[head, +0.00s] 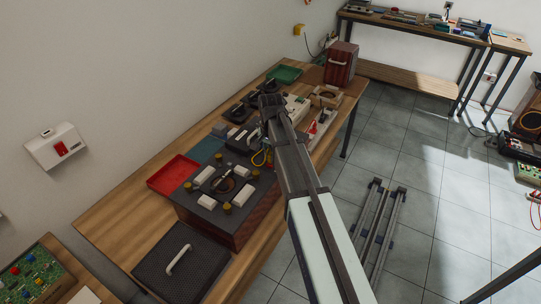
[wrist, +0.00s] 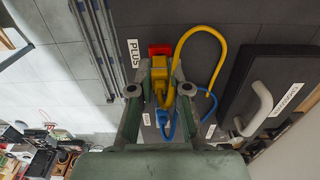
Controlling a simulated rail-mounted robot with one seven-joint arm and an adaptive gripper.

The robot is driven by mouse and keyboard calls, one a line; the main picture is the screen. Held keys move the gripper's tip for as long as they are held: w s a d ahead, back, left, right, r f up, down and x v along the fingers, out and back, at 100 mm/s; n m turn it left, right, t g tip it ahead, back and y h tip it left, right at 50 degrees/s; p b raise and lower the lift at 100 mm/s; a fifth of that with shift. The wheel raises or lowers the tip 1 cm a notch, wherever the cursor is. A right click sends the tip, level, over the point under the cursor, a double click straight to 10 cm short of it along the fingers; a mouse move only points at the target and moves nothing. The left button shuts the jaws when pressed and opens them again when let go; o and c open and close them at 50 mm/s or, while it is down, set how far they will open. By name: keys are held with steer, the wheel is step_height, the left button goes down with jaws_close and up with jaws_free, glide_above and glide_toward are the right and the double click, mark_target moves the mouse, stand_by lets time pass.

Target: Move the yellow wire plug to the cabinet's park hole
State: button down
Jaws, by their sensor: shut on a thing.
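In the wrist view my gripper (wrist: 160,91) is shut on the yellow wire plug (wrist: 160,74), with one finger on each side. A red socket labelled PLUS (wrist: 160,49) shows right behind the plug; I cannot tell whether the plug is seated in it. I cannot make out the park hole.
A black lid with a pale handle (wrist: 262,104) lies right in the wrist view. In the head view, a red tray (head: 173,174), a green tray (head: 285,73) and several devices crowd the wooden table (head: 112,222). Rails (head: 378,225) lie on the tiled floor.

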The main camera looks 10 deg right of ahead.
steer(key=shift+r, duration=0.15)
steer(key=shift+r+p, duration=1.15)
steer(key=shift+r, duration=0.45)
